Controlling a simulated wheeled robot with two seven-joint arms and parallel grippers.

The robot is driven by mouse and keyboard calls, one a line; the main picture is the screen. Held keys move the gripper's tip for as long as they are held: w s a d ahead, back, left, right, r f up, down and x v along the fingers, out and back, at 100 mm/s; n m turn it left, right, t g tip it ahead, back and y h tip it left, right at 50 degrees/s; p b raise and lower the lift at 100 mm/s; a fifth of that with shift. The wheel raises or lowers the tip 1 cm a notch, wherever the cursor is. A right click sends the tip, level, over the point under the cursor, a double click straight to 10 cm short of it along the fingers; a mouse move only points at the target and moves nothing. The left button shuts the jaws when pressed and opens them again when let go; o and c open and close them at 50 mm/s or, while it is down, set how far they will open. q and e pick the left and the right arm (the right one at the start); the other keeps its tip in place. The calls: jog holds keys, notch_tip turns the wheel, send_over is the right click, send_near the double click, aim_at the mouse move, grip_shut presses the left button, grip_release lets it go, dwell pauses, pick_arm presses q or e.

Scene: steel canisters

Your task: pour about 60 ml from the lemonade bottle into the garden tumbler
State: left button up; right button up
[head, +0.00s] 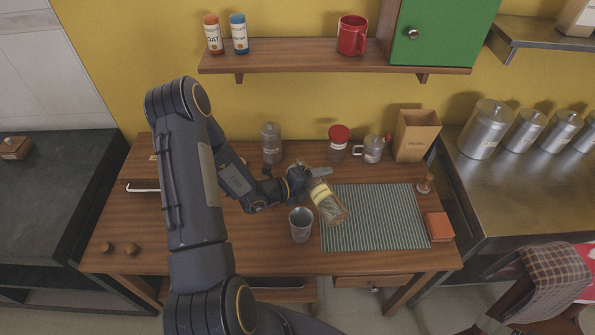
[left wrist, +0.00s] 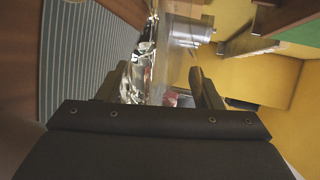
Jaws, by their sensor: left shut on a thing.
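The lemonade bottle (head: 328,205), clear with a pale yellow label, is tilted, its wide end toward the lower right over the left edge of the striped mat. My left gripper (head: 308,184) is shut on it. In the left wrist view clear glass (left wrist: 150,65) shows between the fingers (left wrist: 155,90); the liquid level cannot be made out. The garden tumbler (head: 300,226), a grey cup, stands upright on the wooden table, just left of the mat and below the gripper in the picture. No stream of liquid is visible. My right gripper is not in view.
The striped mat (head: 375,222) is bare on its right side. Behind stand a grey-lidded jar (head: 271,145), a red-lidded jar (head: 338,147), a small lidded pot (head: 373,151) and a brown box (head: 416,136). An orange block (head: 439,227) lies right of the mat.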

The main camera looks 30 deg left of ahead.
pick_arm(q)
jog(key=shift+s+d, duration=0.3)
jog(key=shift+d, duration=0.45)
dwell(1.8)
